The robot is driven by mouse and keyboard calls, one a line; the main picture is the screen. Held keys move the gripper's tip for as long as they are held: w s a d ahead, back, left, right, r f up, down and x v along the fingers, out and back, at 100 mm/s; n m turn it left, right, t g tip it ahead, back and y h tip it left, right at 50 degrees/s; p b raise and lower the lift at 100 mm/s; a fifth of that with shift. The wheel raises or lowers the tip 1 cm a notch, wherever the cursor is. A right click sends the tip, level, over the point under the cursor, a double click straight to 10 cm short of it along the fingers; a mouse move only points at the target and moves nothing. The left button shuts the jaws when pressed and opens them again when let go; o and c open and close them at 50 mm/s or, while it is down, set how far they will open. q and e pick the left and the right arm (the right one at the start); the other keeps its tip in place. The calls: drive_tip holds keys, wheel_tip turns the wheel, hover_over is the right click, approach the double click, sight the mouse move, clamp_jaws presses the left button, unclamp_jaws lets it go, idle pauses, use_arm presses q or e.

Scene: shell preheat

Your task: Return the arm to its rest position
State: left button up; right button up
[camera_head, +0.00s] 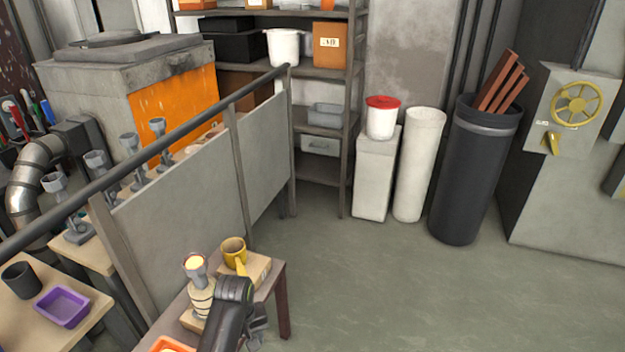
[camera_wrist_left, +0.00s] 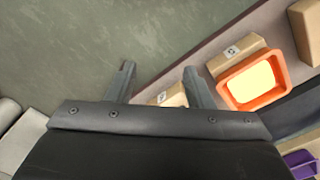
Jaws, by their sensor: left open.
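My left arm comes in at the bottom of the head view, and its gripper (camera_head: 257,325) hangs by the near edge of the small bench (camera_head: 276,285). In the left wrist view the two fingers of the left gripper (camera_wrist_left: 158,68) stand apart with nothing between them. They are over the bench edge and the grey floor. My right gripper is not in view.
On the bench are a yellow cup (camera_head: 233,252), a cream-topped stand (camera_head: 195,264) and an orange tray (camera_wrist_left: 233,97), with cartons (camera_wrist_left: 236,53) beside it. A metal partition (camera_head: 187,215) with a rail stands behind. Floor (camera_head: 420,290) to the right is clear.

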use_arm(q)
drive_tip(key=s+a+f+m, duration=0.1)
drive_tip(key=s+a+f, duration=0.1)
drive_tip(key=s+f, duration=0.35)
drive_tip(key=s+a+f, duration=0.3)
drive_tip(key=f, duration=0.6)
drive_tip(key=s+a+f+m, duration=0.1)
drive_tip(key=s+a+f, duration=0.1)
drive_tip(key=s+f, duration=0.35)
drive_tip(key=s+a+f, duration=0.2)
drive_tip(key=s+f, duration=0.2)
drive_tip(key=s, duration=0.5)
drive_tip(key=s+a+f+m, duration=0.1)
drive_tip(key=s+a+f, duration=0.2)
drive_tip(key=s, duration=0.7)
drive_tip(key=s+a+f+m+t+y, duration=0.1)
drive_tip(key=s+a+f, duration=0.2)
drive_tip(key=s+f, duration=0.3)
drive_tip(key=s, duration=0.3)
drive_tip(key=shift+s+f, duration=0.15)
drive_tip(key=shift+f, duration=0.1)
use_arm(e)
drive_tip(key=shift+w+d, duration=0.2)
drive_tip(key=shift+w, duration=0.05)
